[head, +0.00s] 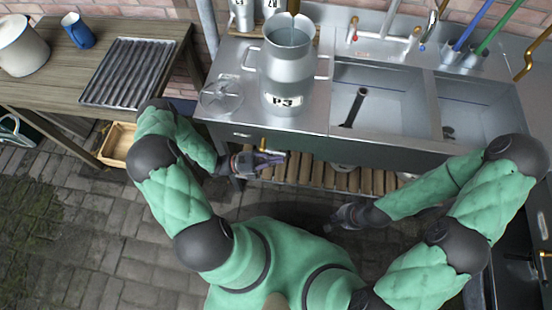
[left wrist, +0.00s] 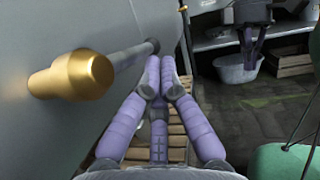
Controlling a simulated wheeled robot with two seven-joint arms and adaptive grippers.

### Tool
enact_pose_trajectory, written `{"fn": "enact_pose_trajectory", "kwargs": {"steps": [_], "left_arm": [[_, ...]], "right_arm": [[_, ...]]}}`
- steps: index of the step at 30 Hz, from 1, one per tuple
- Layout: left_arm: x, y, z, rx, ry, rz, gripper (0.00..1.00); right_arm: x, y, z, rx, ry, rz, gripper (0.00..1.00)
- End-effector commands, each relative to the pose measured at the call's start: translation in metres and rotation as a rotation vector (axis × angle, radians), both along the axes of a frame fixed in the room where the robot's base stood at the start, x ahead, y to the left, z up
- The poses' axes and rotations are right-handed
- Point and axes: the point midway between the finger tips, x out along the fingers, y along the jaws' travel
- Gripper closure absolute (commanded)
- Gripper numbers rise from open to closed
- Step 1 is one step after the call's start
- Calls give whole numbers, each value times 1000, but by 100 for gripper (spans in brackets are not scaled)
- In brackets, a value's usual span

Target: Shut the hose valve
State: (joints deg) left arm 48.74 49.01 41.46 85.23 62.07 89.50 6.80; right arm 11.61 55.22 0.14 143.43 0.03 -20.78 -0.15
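A brass-coloured knob (left wrist: 72,75) on a grey rod (left wrist: 130,57) stands along the grey sink front in the left wrist view. In the head view a small brass piece (head: 263,143) shows at the sink's front edge, just above my left gripper (head: 274,159). I take this to be the valve handle; no label shows. In the left wrist view the purple fingers of my left gripper (left wrist: 161,75) come together at the tips with nothing between them, right of the knob and apart from it. My right gripper (head: 343,217) hangs empty-looking in front of the slatted rack; its fingers are too small to read.
A metal churn marked P3 (head: 287,70) stands on the sink counter (head: 235,108) under a brass spout (head: 294,6). Two basins (head: 395,100) lie to its right. A slatted rack (head: 330,178) is below the counter. A wooden table (head: 60,95) stands left.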

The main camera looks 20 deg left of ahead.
Motion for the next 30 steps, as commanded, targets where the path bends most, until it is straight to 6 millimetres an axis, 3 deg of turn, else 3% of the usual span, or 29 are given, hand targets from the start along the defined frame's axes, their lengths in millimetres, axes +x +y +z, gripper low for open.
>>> {"fn": "enact_pose_trajectory", "kwargs": {"steps": [23, 30], "left_arm": [[0, 0, 0, 0, 0, 0, 100], [-4, -2, -20, -1, 1, -3, 100]], "right_arm": [[0, 0, 0, 0, 0, 0, 100], [0, 0, -16, 0, 0, 0, 100]]}}
